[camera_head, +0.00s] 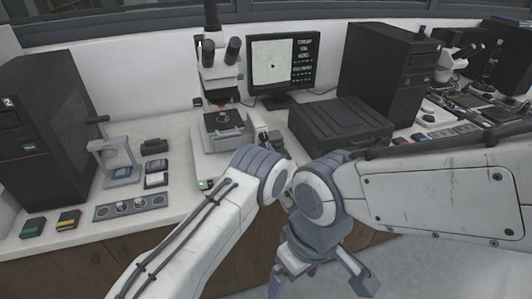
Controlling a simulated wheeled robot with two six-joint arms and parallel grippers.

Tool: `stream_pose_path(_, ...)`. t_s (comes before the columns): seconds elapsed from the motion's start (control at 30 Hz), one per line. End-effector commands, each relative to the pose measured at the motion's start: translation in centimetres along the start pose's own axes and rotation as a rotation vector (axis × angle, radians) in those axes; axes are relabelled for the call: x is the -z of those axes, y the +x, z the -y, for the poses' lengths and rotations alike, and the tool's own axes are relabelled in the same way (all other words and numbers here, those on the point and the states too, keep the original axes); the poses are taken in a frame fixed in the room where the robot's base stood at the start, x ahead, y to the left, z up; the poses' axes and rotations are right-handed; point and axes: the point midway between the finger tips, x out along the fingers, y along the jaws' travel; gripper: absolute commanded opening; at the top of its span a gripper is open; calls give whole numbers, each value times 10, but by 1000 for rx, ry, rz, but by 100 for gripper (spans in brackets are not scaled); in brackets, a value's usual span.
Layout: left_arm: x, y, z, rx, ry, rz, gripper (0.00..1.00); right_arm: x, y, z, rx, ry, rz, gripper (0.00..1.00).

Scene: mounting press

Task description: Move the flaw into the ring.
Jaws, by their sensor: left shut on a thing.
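The microscope (221,75) stands on the bench with a sample on its stage (224,119). The monitor (284,65) beside it shows a pale picture with a small dark spot, the flaw (272,66). I cannot make out a ring on the screen at this size. My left gripper (262,132) is at the right side of the microscope stage, shut on what looks like a stage knob; the knob is mostly hidden by the gripper. My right gripper (320,272) hangs low in front of the bench, away from the microscope, and its fingertips are unclear.
A black case (340,126) lies right of the microscope, with a dark computer tower (388,70) behind it. At the left are another tower (40,110), a small white stand (116,160) and a grey holder with round pieces (130,206). Electronics crowd the far right.

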Motion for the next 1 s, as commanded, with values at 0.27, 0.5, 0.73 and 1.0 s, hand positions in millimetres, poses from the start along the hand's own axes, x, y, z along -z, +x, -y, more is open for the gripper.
stream_pose_path(0.27,2,-1,-1,-2,1,-5,48,0,0,0,0,0,0,93)
stream_pose_path(0.5,1,-1,0,-1,0,-3,48,0,0,0,0,0,0,93)
stream_pose_path(0.73,3,-24,0,2,1,-4,48,0,8,-1,0,0,0,93)
stream_pose_path(1.0,4,-78,0,3,1,-4,48,-1,22,-2,0,0,0,93)
